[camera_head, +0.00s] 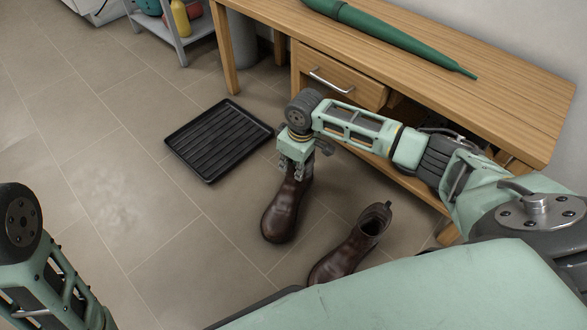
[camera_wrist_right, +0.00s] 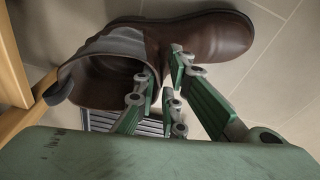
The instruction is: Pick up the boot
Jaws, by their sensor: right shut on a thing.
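A dark brown boot (camera_head: 284,212) is below my right gripper (camera_head: 295,170) in the head view, its toe pointing toward the lower left. In the right wrist view, my right gripper (camera_wrist_right: 172,82) is shut on the shaft wall of this boot (camera_wrist_right: 212,38) near its opening. A second brown boot (camera_head: 350,246) stands on the floor to the right, apart from the first. Whether the held boot touches the floor is hard to tell. My left arm shows at the lower left of the head view, but its gripper is outside the picture.
A black ribbed tray (camera_head: 178,150) lies on the tiled floor left of the held boot. A wooden table with a drawer (camera_head: 342,78) stands behind my right arm, with a closed green umbrella (camera_head: 390,35) on top. A grey shelf (camera_head: 181,43) is at the back. The left floor is clear.

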